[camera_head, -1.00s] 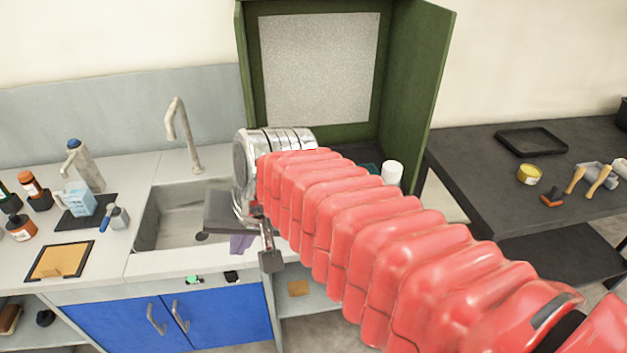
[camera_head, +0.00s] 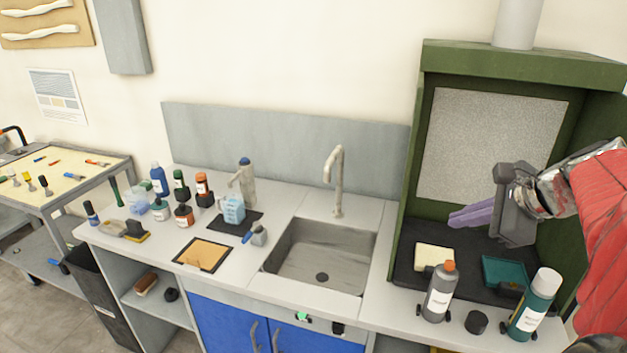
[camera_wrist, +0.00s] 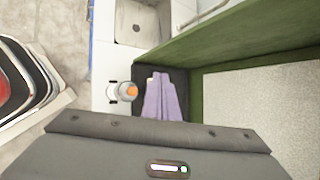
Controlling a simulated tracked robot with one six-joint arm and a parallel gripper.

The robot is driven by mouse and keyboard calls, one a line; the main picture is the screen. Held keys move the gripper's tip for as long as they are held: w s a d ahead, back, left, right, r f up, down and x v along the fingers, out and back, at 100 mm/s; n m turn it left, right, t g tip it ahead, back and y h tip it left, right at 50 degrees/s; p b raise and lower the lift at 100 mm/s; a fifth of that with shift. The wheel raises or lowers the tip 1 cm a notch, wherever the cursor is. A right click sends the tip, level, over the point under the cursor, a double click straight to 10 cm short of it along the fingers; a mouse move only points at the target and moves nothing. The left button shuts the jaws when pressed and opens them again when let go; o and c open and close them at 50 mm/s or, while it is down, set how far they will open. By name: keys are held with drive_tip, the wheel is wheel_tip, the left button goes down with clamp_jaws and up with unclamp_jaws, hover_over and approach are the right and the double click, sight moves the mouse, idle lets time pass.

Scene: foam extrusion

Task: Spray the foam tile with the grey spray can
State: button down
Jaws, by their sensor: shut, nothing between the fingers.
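The grey spray can (camera_head: 437,295) with an orange cap stands upright at the front of the green booth. Its orange top (camera_wrist: 130,91) shows in the wrist view, left of my fingers. A cream foam tile (camera_head: 433,258) lies on the dark booth floor just behind the can. My gripper (camera_head: 455,219) has purple fingers, which are closed together and empty. In the head view they appear above and behind the can, apart from it. The fingers (camera_wrist: 163,105) also show in the wrist view, where they hide part of the booth floor.
A teal bottle with a white cap (camera_head: 536,302) and a small black cap (camera_head: 476,322) stand right of the can. A teal tray (camera_head: 504,271) lies in the booth. The sink (camera_head: 322,260) and crowded counter are left. The booth (camera_head: 411,170) has upright side walls.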

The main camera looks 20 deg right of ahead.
sight(449, 265)
drive_tip(key=shift+s+d+r+m+t, duration=0.1)
drive_tip(key=shift+d+r+m+t, duration=0.25)
drive_tip(key=shift+d, duration=0.3)
drive_tip(key=shift+f, duration=4.3)
drive_tip(key=shift+f, duration=0.1)
drive_tip(key=shift+s+f, duration=0.1)
drive_tip(key=shift+f, duration=0.2)
